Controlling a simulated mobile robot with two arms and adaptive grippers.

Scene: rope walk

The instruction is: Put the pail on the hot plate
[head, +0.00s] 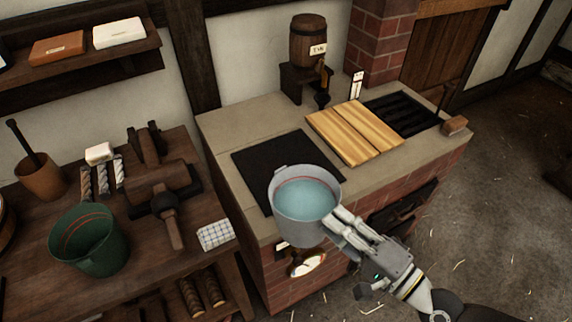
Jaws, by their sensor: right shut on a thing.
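A grey metal pail (306,222) with blue-green liquid in it is upright in my right gripper (340,226). The gripper is shut on the pail's right front side. A flat black hot plate (262,160) is set in the top of the brick stove. The pail overlaps the plate's front right corner in the picture and hides that part. Most of the plate shows bare behind and left of the pail. I cannot tell whether the pail touches the stove top. My left gripper is not in view.
On the stove (228,122) are a wooden board (355,133), a ribbed black grate (405,112) and a small barrel (308,42) on a stand. The left bench (125,277) holds a green bucket (88,240), a mortar, rope pieces and a checked cloth (216,235).

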